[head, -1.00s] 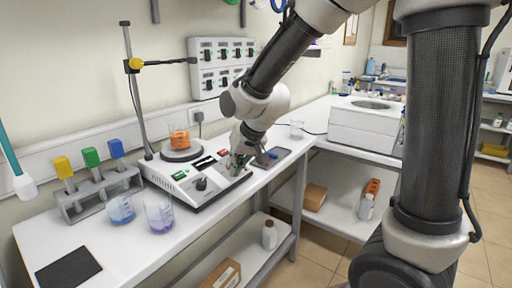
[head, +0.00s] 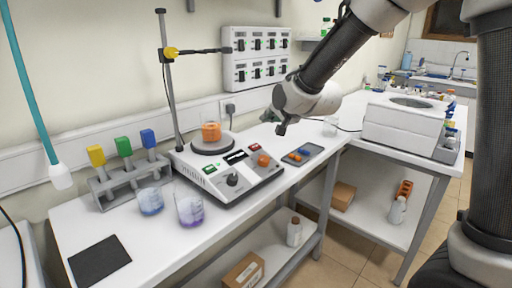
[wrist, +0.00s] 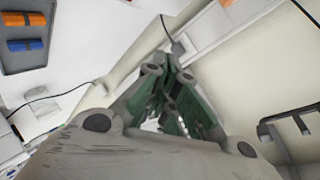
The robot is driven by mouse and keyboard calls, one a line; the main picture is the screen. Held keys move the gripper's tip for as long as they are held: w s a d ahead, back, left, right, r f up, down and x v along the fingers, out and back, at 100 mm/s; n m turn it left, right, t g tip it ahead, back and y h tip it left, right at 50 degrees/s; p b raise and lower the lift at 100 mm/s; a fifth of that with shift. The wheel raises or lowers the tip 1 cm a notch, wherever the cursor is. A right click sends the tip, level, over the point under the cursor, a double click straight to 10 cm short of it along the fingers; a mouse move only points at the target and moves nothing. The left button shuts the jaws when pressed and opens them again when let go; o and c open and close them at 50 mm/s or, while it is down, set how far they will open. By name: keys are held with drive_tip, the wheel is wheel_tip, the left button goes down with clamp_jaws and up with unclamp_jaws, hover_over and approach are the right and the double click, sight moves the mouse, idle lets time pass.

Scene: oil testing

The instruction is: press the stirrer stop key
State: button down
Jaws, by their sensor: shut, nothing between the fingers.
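The stirrer (head: 232,182) is a white and dark box on the bench. Its sloped panel has a green key (head: 209,169), a dark display (head: 235,157), a red key (head: 254,147), an orange-red knob (head: 263,160) and a black knob (head: 232,180). Which one is the stop key cannot be read. A beaker of orange liquid (head: 211,131) stands on its round plate. In the wrist view my gripper (wrist: 172,68) is shut and empty.
A grey tray (head: 318,149) with orange and blue pieces lies right of the stirrer. A stand pole (head: 168,80) rises at its back left. Two beakers (head: 190,209) stand near its left front. A wall switch box (head: 228,72) and socket (head: 230,108) are behind.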

drive_tip(key=shift+w+a+f, duration=0.35)
drive_tip(key=shift+f, duration=1.05)
drive_tip(key=shift+w+a+f, duration=0.35)
drive_tip(key=shift+a+f, duration=0.05)
drive_tip(key=shift+f, duration=0.95)
drive_tip(key=shift+w+a+f, duration=0.35)
drive_tip(key=shift+f, duration=1.05)
drive_tip(key=shift+f, duration=0.1)
drive_tip(key=shift+w+a+f, duration=0.1)
drive_tip(key=shift+f, duration=0.15)
drive_tip(key=shift+a+f, duration=0.1)
drive_tip(key=shift+f, duration=0.3)
drive_tip(key=shift+r, duration=0.15)
drive_tip(key=shift+d+r, duration=0.25)
drive_tip(key=shift+r, duration=0.35)
drive_tip(key=shift+s+d+r, duration=0.2)
drive_tip(key=shift+s+r, duration=0.05)
drive_tip(key=shift+r, duration=0.55)
drive_tip(key=shift+s+d+r, duration=0.2)
drive_tip(key=shift+s+r, duration=0.05)
drive_tip(key=shift+r, duration=0.55)
drive_tip(key=shift+s+d+r, duration=0.2)
drive_tip(key=shift+s+r, duration=0.05)
drive_tip(key=shift+r, duration=0.55)
